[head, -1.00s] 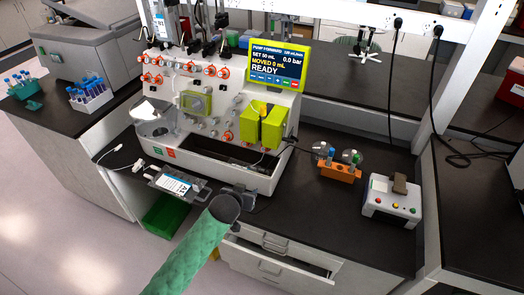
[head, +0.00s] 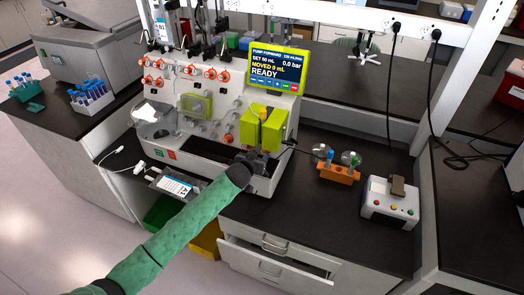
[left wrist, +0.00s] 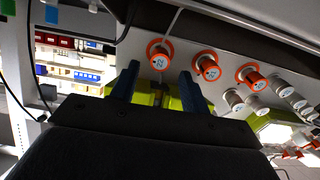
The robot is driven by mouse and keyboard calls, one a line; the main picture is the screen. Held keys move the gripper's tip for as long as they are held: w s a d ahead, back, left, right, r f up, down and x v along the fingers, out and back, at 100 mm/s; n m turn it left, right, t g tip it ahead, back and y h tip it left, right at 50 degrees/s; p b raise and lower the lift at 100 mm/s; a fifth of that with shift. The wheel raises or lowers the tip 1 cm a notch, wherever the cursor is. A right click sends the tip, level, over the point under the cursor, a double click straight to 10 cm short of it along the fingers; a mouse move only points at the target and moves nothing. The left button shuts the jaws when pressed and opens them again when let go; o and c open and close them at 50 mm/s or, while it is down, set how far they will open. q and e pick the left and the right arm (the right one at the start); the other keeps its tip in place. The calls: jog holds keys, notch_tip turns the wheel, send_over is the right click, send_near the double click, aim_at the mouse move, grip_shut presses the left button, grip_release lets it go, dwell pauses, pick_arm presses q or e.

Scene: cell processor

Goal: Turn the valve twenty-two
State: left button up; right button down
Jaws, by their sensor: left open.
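The white cell processor (head: 195,100) has a panel of orange-ringed valves. In the left wrist view an orange-ringed valve (left wrist: 159,56) seems to bear the number 22, though the small label is hard to read; I take the right-end top-row valve (head: 223,75) in the head view to be the same one. My left gripper (head: 262,152) is in front of the green pump blocks (head: 250,128), low and right of that valve. In the left wrist view its two blue fingers (left wrist: 158,88) are spread apart with nothing held; the valve is beyond them, apart. My right gripper does not show.
More orange-ringed valves (left wrist: 207,68) sit close beside it. The lit display (head: 278,68) reads READY, above the pump blocks. An orange holder (head: 338,174) and a white button box (head: 390,208) stand to the right. A drawer (head: 275,262) stands open below.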

aim_at(263, 151)
pick_arm(q)
jog(key=p+x, duration=0.1)
jog(key=x, duration=0.2)
jog(key=shift+w+r, duration=0.1)
jog(key=shift+w+d+f, duration=0.15)
jog(key=shift+w+f, duration=0.15)
jog(key=shift+w, duration=0.05)
jog(key=c, duration=1)
jog(key=shift+f+n+b, duration=0.15)
jog(key=shift+n+b, duration=0.15)
jog(key=shift+n, duration=0.3)
jog(key=shift+d+n+b, duration=0.1)
jog(key=shift+n+b, duration=0.2)
jog(key=shift+n, duration=1.3)
